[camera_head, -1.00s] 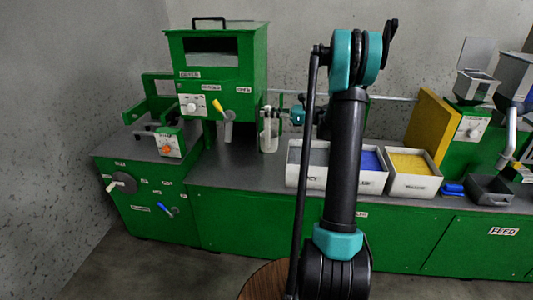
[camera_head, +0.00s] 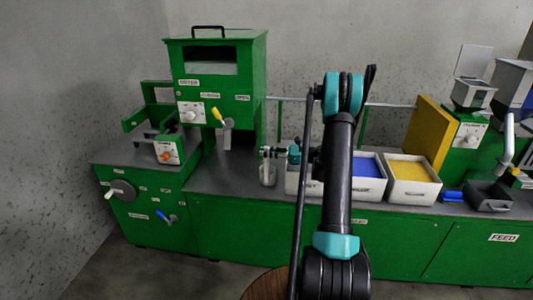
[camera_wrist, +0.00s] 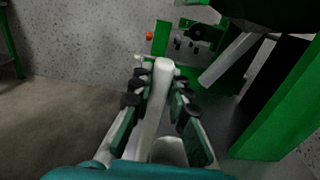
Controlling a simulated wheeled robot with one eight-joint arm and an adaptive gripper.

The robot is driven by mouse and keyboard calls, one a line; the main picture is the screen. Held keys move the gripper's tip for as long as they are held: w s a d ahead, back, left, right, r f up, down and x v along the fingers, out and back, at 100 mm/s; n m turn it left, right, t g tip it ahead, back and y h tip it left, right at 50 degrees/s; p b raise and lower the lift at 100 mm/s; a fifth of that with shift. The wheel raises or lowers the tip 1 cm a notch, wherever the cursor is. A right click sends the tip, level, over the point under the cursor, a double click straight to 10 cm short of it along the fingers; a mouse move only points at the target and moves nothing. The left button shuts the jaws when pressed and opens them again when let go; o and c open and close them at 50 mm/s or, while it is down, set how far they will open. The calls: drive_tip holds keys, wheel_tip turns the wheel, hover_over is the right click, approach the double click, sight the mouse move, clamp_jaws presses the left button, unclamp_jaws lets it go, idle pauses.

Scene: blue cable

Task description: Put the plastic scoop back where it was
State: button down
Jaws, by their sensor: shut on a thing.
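The plastic scoop is a whitish piece (camera_head: 268,174) hanging below my gripper (camera_head: 270,153), just left of the leftmost white bin, over the bench's front part. My gripper is shut on it. In the wrist view its long white handle (camera_wrist: 153,112) lies between the dark-padded fingers of my gripper (camera_wrist: 158,85). A pale rounded part (camera_wrist: 168,150) shows nearer the wrist. I cannot tell whether the scoop touches the bench.
The tall green machine (camera_head: 217,95) with a yellow-handled lever (camera_head: 218,112) stands left of my gripper. White bins of blue (camera_head: 366,166) and yellow (camera_head: 408,170) material stand right, partly behind my arm. A yellow panel (camera_head: 428,130) stands beyond. Grey bench top (camera_head: 225,180) is clear left of the scoop.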

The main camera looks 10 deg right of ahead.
drive_tip(key=shift+f, duration=0.1)
drive_tip(key=c, duration=1.5)
unclamp_jaws()
drive_tip(key=shift+o, duration=0.2)
